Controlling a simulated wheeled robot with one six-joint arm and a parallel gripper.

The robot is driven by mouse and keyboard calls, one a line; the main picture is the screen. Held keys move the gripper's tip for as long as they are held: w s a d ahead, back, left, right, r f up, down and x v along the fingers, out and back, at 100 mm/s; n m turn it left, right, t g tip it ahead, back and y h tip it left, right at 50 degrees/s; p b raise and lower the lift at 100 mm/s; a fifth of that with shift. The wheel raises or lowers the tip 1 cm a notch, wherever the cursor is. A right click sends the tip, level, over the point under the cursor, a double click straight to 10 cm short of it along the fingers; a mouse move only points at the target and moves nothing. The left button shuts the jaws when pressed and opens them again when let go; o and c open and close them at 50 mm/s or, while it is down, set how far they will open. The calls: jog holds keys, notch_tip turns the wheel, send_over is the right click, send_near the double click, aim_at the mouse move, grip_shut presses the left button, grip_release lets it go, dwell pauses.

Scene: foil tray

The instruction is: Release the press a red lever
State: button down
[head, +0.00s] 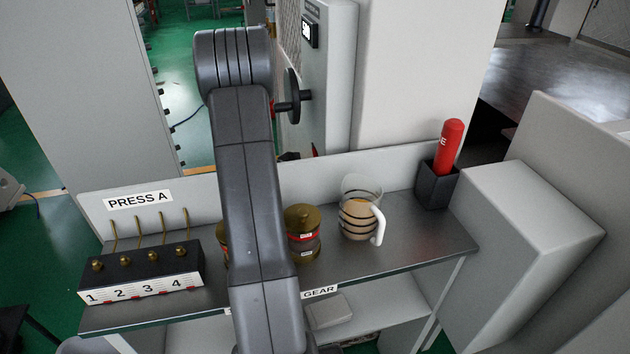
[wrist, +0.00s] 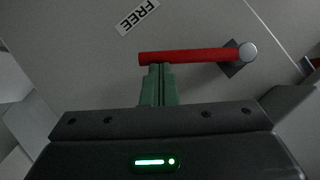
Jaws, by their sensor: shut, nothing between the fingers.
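In the wrist view a red lever (wrist: 190,56) lies nearly level across the upper middle. A round grey end (wrist: 247,51) is at its right, by a dark square mount on the grey panel. A FREE label (wrist: 136,17) is above its left end. My gripper (wrist: 158,68), with green fingers, is shut and empty. Its fingertips meet the lever's lower edge near the left end in the picture; I cannot tell whether they touch. In the head view my arm hides the middle. A PRESS A sign (head: 138,200) stands at the left.
The shelf (head: 400,250) carries a numbered black block (head: 140,270) with brass pegs, brass-lidded jars (head: 303,232), a glass mug (head: 359,212) and a black holder (head: 434,185) with a red cylinder (head: 449,145). A dark disc (head: 293,97) projects from the grey cabinet behind my arm.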

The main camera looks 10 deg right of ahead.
jog(key=w+f+p, duration=0.1)
jog(key=w+f, duration=0.3)
jog(key=f, duration=0.1)
jog(key=shift+w+f, duration=0.2)
jog(key=shift+w, duration=0.2)
dwell(0.7)
jog(key=shift+a, duration=0.1)
jog(key=v, duration=1.3)
jog(key=shift+a+r+b, duration=0.25)
jog(key=shift+a+b, duration=0.05)
jog(key=shift+b, duration=0.15)
